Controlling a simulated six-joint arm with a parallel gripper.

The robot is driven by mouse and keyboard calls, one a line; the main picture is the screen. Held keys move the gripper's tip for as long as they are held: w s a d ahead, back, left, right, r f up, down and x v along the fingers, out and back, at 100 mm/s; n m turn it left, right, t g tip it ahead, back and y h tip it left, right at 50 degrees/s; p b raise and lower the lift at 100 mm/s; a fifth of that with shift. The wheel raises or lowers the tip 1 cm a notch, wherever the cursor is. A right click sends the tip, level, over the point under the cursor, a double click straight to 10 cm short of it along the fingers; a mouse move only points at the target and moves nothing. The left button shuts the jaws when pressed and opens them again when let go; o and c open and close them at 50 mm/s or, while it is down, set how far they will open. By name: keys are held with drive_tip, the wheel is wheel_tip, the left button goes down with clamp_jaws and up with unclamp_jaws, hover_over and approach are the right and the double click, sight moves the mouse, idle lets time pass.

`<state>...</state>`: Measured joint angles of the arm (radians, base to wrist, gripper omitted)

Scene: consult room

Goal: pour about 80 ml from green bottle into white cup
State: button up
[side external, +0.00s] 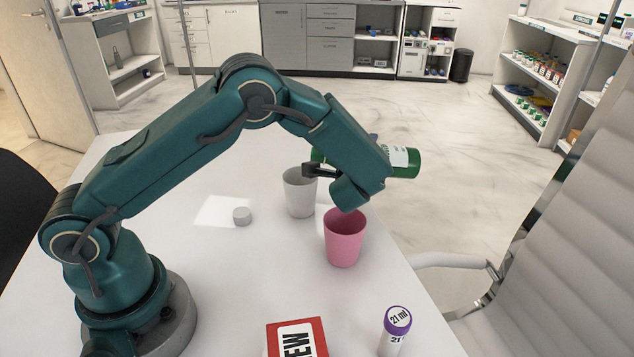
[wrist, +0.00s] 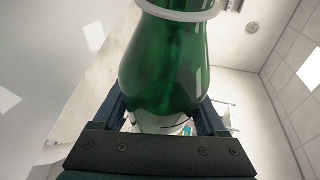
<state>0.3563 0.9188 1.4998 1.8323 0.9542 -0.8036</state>
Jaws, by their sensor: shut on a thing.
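The green bottle (side external: 405,163) lies nearly level in the air, its base to the right and its neck end to the left, partly hidden by my arm. My gripper (side external: 312,170) is shut on it; in the wrist view the green bottle (wrist: 168,60) sits between the two fingers, with a pale ring round its neck. The white cup (side external: 299,198) stands upright on the table, below the bottle's left end. Its rim is partly hidden by a finger. I see no stream of liquid, and the level in the cup cannot be seen.
A pink cup (side external: 344,245) stands close in front and right of the white cup, under my wrist. A red box (side external: 298,338) and a purple-topped vial (side external: 395,330) stand at the front. A chair (side external: 560,240) is right.

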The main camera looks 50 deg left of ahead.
drive_tip(key=shift+w+d+f+m+g, duration=0.1)
drive_tip(key=shift+w+f+m+g, duration=0.05)
drive_tip(key=shift+m+g, duration=0.3)
idle(2.0)
drive_tip(key=shift+m+g, duration=0.45)
drive_tip(key=shift+m, duration=0.3)
drive_tip(key=shift+s+a+f+m+g+y, duration=0.3)
drive_tip(key=shift+s+a+f+m+g, duration=0.15)
drive_tip(key=shift+s+m, duration=0.1)
drive_tip(key=shift+s+a+f+m+g+y, duration=0.3)
drive_tip(key=shift+s+m+g, duration=0.15)
drive_tip(key=shift+s+m, duration=0.1)
drive_tip(key=shift+s+a+r+m+g+y+b, duration=0.2)
drive_tip(key=shift+s+r+m+g+y+b, duration=0.15)
drive_tip(key=shift+m+g, duration=0.2)
drive_tip(key=shift+a+r+m+g+y, duration=0.1)
drive_tip(key=shift+r+m+g+y, duration=0.2)
drive_tip(key=shift+m+g+y, duration=0.55)
drive_tip(key=shift+s+a+m+g+y, duration=0.1)
drive_tip(key=shift+s+m+g+y, duration=0.2)
drive_tip(key=shift+m, duration=0.4)
drive_tip(key=shift+s+a+m+g+y, duration=0.1)
drive_tip(key=shift+m+g, duration=0.3)
drive_tip(key=shift+m, duration=0.3)
